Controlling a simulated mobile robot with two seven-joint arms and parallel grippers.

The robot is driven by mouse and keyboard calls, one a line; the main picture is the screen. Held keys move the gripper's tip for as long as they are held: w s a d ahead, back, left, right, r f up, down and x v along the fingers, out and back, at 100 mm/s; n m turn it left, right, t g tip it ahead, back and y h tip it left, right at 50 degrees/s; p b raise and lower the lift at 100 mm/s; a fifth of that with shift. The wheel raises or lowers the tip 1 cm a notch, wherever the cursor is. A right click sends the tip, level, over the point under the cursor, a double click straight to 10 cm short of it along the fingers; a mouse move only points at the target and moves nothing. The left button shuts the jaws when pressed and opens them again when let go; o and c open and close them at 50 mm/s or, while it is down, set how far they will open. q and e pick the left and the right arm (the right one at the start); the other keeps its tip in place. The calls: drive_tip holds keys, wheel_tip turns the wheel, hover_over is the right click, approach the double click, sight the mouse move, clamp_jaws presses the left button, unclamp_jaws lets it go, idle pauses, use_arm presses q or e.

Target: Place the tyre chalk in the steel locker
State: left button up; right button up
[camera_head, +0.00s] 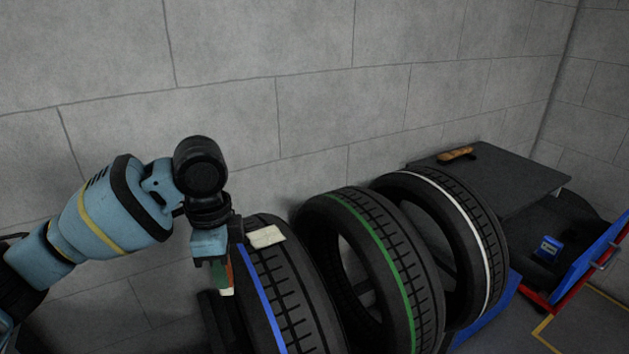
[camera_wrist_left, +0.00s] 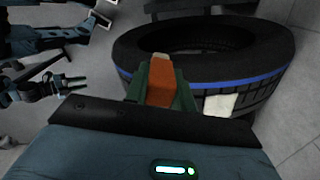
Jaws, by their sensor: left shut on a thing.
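The tyre chalk is an orange stick with a pale tip; it shows in the head view (camera_head: 229,277) and, from behind, in the left wrist view (camera_wrist_left: 160,84). My left gripper (camera_head: 222,275) is shut on it, with green finger pads on either side. The gripper points down beside the blue-striped tyre, at the left end of the tyre row. A blue panel with a handle (camera_head: 594,262) stands open at the far right, beside a dark recess; this looks like the steel locker with its door open. Small gripper-like parts show at the left of the left wrist view; their jaw state is unclear.
Blue-striped (camera_head: 292,300), green-striped (camera_head: 392,262) and white-striped (camera_head: 478,225) tyres stand between my gripper and the locker. A brown object (camera_head: 456,154) lies on a dark top (camera_head: 505,180). A blue box (camera_head: 548,248) sits in the recess.

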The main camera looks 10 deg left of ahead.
use_arm(q)
drive_tip(key=s+f+n, duration=0.5)
drive_tip(key=f+n, duration=0.2)
drive_tip(key=f, duration=0.4)
drive_tip(key=s+f+n, duration=0.5)
drive_tip(key=f+n, duration=0.2)
drive_tip(key=f, duration=0.5)
drive_tip(key=shift+f+n, duration=0.15)
drive_tip(key=shift+n, duration=0.25)
drive_tip(key=shift+s+a, duration=0.1)
